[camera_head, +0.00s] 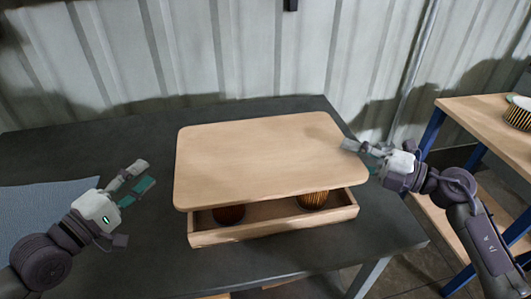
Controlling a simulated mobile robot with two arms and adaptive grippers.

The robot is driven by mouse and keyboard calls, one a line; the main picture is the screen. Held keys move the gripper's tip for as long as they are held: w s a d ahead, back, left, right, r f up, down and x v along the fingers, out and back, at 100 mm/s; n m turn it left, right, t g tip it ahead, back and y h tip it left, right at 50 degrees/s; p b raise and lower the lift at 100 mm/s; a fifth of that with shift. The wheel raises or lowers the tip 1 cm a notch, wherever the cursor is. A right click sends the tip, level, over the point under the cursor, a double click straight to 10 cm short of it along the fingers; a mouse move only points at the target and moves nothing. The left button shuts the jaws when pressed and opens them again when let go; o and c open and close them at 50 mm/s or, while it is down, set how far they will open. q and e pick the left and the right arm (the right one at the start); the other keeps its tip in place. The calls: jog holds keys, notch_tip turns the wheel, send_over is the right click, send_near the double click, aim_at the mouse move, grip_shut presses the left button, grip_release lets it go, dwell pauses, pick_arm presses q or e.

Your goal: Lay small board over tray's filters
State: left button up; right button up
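The small board (265,158) is a light wooden panel with rounded corners. It lies roughly level over the wooden tray (280,228) and covers most of it. The tray's front wall and front corners show below the board's near edge. Two pleated filters, a dark brown one (228,214) and a tan one (313,200), show in the gap between board and tray; any others are hidden. My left gripper (145,175) is open and empty, left of the board and apart from it. My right gripper (358,157) is open close by the board's right edge; contact is unclear.
The dark table (150,255) has free room in front and at the left. A blue-grey cloth (45,208) lies at the left. A corrugated wall stands behind. A second wooden table (490,120) at the right carries a pleated filter (518,115).

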jog(key=v, duration=1.2)
